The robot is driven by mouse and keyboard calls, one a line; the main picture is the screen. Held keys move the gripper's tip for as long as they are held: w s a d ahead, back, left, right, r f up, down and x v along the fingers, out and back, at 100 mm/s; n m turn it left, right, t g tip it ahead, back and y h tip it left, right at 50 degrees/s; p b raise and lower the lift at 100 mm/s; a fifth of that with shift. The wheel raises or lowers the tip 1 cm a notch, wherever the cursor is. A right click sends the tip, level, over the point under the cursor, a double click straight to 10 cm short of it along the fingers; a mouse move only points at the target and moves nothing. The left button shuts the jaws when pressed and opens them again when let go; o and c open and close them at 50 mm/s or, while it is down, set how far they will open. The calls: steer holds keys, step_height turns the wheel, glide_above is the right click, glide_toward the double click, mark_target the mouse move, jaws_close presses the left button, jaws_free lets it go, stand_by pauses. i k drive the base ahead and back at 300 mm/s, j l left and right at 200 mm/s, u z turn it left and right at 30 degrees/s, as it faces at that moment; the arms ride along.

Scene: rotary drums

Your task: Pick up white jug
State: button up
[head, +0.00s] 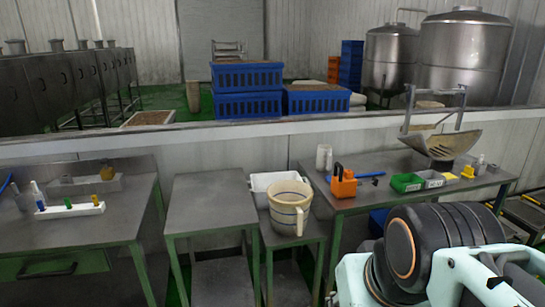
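A cream-white jug (289,208) with dark bands around it and a handle on its right side stands upright on a low grey metal table, in the middle of the head view. Its open top faces up. A white bin (262,182) is right behind it and partly hidden by it. My arm shows at the lower right, apart from the jug. The fingers of my gripper do not show.
The right table (350,201) holds an orange tool block (343,186), a white container (323,157) and small coloured boxes. A bare grey table (210,205) is left of the jug. Blue crates (248,105) sit behind the low wall.

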mark_target(324, 164)
steer(key=i+l+z, duration=0.1)
steer(key=i+l, duration=0.65)
steer(key=i, duration=0.05)
